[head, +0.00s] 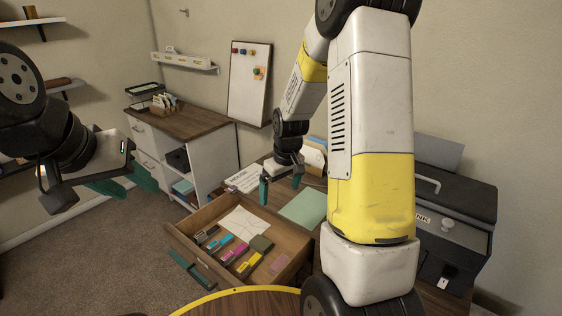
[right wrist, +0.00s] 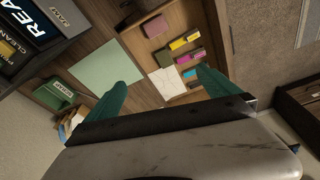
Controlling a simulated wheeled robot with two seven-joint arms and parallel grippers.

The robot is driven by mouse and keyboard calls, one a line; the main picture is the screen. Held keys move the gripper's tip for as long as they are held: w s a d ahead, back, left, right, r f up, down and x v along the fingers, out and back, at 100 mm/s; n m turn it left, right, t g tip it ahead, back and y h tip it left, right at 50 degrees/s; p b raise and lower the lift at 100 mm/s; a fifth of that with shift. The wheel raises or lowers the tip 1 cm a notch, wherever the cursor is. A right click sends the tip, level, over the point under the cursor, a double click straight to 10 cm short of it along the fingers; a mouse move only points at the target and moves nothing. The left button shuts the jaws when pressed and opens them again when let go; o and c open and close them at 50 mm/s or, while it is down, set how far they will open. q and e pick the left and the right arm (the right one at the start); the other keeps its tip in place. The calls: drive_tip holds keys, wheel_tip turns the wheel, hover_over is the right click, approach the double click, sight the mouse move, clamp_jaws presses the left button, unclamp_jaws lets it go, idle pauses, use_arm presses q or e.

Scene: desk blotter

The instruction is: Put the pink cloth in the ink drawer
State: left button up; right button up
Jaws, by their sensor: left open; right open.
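The pink cloth (head: 279,263) looks like a small flat pink square in the near right corner of the open wooden drawer (head: 182,240). It also shows in the right wrist view (right wrist: 155,27). A label reading INK (head: 423,220) is on the black unit (head: 455,238) at the right, partly hidden by my right arm. I cannot tell whether a drawer there is open. My right gripper (head: 281,186) is open and empty above the far side of the wooden drawer, apart from the cloth. My left gripper (head: 125,182) is open and empty at the far left, away from the desk.
The drawer also holds a white paper (head: 244,221) and several coloured blocks (head: 238,253). A green sheet (head: 303,208) lies on the desktop beside it. A low cabinet (head: 184,125) stands behind. My right arm hides part of the desk. Carpet is clear at the left.

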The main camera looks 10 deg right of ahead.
drive_tip(key=s+a+r+m+t, duration=0.1)
drive_tip(key=s+r+m+t, duration=0.1)
drive_tip(key=s+r, duration=0.9)
drive_tip(key=s+a+r+m+t+y, duration=0.1)
drive_tip(key=s+r+m+t, duration=0.1)
drive_tip(key=s+r, duration=0.9)
drive_tip(key=shift+s+a+r, duration=0.15)
drive_tip(key=shift+a+r, duration=0.2)
drive_tip(key=shift+r, duration=0.2)
